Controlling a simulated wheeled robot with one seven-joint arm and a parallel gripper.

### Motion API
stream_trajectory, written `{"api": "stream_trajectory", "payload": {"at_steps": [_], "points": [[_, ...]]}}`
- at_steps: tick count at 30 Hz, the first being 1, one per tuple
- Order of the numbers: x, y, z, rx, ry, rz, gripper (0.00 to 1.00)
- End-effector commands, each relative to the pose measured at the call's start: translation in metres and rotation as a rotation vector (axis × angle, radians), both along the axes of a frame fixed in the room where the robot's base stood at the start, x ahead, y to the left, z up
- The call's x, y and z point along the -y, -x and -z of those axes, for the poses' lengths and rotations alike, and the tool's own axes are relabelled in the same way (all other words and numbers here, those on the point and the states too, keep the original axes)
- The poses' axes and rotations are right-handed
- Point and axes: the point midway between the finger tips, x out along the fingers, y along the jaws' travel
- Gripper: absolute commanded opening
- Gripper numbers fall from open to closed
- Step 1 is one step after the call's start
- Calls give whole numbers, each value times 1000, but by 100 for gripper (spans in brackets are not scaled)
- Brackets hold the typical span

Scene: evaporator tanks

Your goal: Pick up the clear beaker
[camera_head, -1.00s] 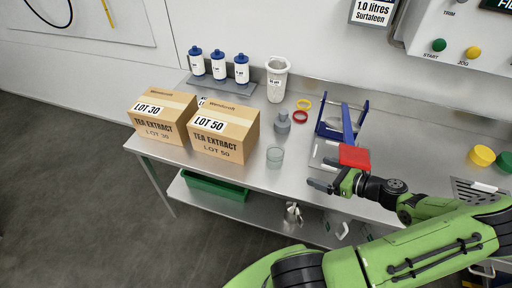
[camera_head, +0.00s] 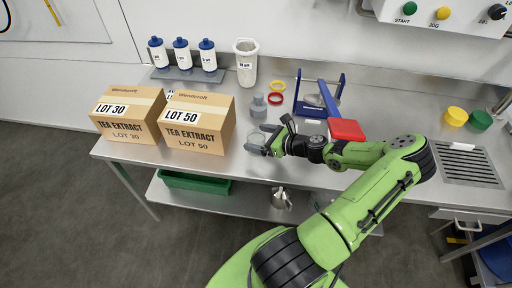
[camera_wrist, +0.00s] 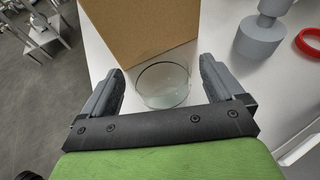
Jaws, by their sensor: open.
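The clear beaker (camera_head: 257,139) stands on the steel bench, just right of the LOT 50 box. In the wrist view the clear beaker (camera_wrist: 162,84) shows as a round glass rim between and slightly ahead of the fingers. My gripper (camera_head: 265,142) is open at the beaker, its fingers partly covering it in the head view. In the wrist view my gripper (camera_wrist: 160,88) has one finger on each side of the beaker, with gaps showing. I cannot tell how far down the beaker the fingers reach.
The LOT 50 box (camera_head: 195,122) stands close behind-left of the beaker, beside the LOT 30 box (camera_head: 128,115). A grey stoppered piece (camera_head: 258,106), a red ring (camera_head: 275,98) and a blue stand (camera_head: 322,98) are behind. A red block (camera_head: 346,129) lies near my arm.

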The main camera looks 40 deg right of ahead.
Motion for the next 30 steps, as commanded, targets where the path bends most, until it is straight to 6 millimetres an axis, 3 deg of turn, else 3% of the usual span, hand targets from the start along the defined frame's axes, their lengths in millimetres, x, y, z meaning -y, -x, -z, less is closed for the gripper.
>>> {"api": "stream_trajectory", "payload": {"at_steps": [3, 9, 20, 30], "points": [[-4, -13, 7, -1, -1, -1, 95], [-4, -13, 6, -2, 1, 0, 95], [-4, -13, 6, -2, 1, 0, 41], [-4, -13, 0, -2, 1, 0, 39]]}}
